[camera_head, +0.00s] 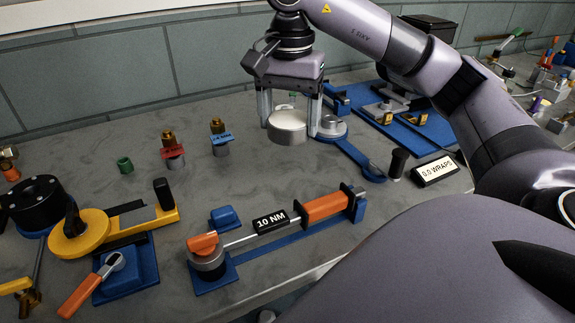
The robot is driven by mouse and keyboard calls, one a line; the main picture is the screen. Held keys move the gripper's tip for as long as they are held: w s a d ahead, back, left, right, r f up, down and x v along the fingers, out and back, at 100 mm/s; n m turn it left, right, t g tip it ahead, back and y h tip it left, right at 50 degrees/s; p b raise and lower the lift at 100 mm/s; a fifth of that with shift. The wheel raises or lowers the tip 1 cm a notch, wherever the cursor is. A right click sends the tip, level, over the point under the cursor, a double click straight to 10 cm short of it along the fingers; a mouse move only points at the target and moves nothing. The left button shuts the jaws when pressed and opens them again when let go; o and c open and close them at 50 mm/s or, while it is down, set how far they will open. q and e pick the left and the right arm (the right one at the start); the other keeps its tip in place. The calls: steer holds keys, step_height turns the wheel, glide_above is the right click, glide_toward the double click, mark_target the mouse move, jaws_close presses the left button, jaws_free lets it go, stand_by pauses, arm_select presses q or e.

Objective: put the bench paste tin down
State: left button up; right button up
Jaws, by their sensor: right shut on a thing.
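The bench paste tin (286,134) is a round, pale metal tin in the upper middle of the head view. My right gripper (290,113) points down from above and is shut on the tin, with one finger on each side. A small green piece shows above the tin, between the fingers. The tin looks upright. I cannot tell whether its base touches the grey bench (215,177) or hangs slightly above it. My left gripper is not in view.
A blue tool with a round grey end (330,127) lies close right of the tin. Red-tagged (172,153) and blue-tagged (221,139) fittings stand to the left. A 10 NM torque wrench (271,221) lies in front. Bare bench lies between the tin and the wrench.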

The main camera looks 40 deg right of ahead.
steer(key=b, duration=0.4)
glide_above(288, 195)
step_height(288, 195, down, 9)
steer(key=shift+d+r, duration=0.1)
steer(key=shift+r, duration=0.05)
steer(key=shift+f, duration=2.75)
steer(key=shift+f, duration=0.25)
steer(key=o, duration=1.3)
steer(key=shift+r, duration=0.1)
